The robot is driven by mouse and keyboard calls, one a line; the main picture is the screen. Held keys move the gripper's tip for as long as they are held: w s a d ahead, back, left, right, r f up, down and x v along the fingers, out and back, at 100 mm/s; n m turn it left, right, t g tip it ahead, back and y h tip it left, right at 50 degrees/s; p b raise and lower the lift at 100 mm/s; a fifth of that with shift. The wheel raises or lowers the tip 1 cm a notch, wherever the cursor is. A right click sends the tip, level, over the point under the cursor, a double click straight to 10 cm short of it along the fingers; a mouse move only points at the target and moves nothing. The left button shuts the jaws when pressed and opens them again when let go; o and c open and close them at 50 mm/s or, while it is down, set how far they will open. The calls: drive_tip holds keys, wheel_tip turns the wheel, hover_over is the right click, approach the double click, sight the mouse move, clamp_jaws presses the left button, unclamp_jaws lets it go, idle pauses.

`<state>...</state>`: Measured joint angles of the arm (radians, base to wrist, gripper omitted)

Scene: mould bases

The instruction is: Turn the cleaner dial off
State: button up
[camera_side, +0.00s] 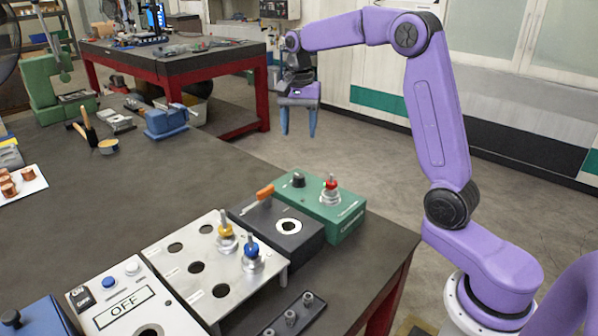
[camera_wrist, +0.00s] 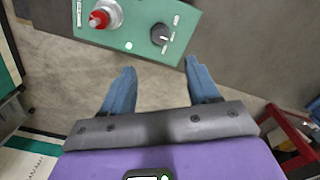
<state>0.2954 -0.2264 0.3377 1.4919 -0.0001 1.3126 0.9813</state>
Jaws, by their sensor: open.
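A green box (camera_side: 343,222) stands near the table's right edge. On its top are a black dial (camera_side: 298,180) and a silver fitting with a red top (camera_side: 331,183). In the wrist view, the black dial (camera_wrist: 161,34) has a pale pointer line and small white marks around it. The red-topped fitting (camera_wrist: 99,18) is to its left. My gripper (camera_side: 298,130) is open and empty, pointing down, above and apart from the box. In the wrist view, my gripper's blue fingertips (camera_wrist: 160,68) are below the dial and touch nothing.
A dark box with an orange-handled lever (camera_side: 265,192) stands left of the green box. A silver plate (camera_side: 170,262) holds yellow- and blue-topped fittings. The air around my gripper is clear.

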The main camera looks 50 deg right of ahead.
sight(299, 175)
wheel_tip(299, 175, down, 13)
drive_tip(key=shift+f, duration=0.1)
idle(0.3)
drive_tip(key=shift+c, duration=0.3)
drive_tip(key=c, duration=1)
